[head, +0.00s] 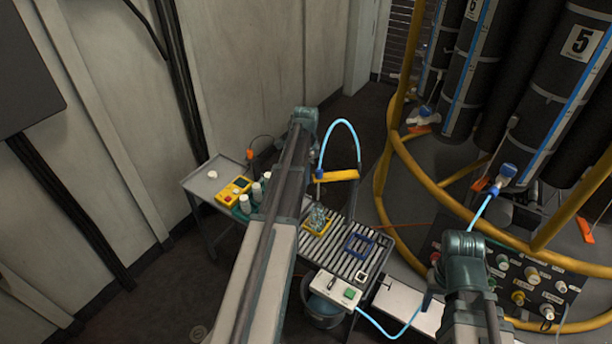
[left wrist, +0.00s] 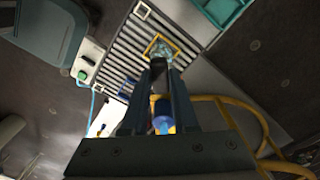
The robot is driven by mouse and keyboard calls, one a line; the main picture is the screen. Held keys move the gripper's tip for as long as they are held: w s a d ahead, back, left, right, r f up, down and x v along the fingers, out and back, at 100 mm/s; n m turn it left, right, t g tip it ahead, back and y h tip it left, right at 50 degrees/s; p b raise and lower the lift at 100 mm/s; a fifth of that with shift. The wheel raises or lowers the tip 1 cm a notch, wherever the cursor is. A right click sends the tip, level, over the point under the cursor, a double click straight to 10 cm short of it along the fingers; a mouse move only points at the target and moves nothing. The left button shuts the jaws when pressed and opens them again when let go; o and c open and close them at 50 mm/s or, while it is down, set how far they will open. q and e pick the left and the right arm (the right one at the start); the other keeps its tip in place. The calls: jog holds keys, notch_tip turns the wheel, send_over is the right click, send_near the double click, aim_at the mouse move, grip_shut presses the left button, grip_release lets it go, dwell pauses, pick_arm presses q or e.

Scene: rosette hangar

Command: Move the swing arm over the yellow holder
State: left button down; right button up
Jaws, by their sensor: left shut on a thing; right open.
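The swing arm (head: 336,176) is a yellow bar with a blue grip (head: 319,174) at its left end. A light blue hose loops above it. The yellow holder (head: 306,231) is a square frame on the roller table, with a clear glassy object in it. It also shows in the left wrist view (left wrist: 176,43), just beyond my fingertips. My left gripper (left wrist: 158,64) is shut on the blue grip (left wrist: 162,116), which shows between its fingers. In the head view my left arm hides that gripper. My right gripper (head: 430,298) is open, low at the right.
A blue frame (head: 358,246) sits on the rollers (head: 340,262) right of the yellow holder. A white box with a green button (head: 338,289) is at the near edge. A yellow control box (head: 234,190) and white bottles stand left. Yellow rails (head: 380,180) surround the cylinders at right.

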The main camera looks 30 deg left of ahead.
pick_arm(q)
jog(key=c, duration=0.7)
grip_release()
jog(key=shift+r, duration=0.1)
notch_tip(320, 180, up, 14)
jog(key=p, duration=1.3)
jog(key=shift+f+p, duration=0.2)
jog(key=shift+p, duration=0.2)
jog(key=shift+d, duration=0.15)
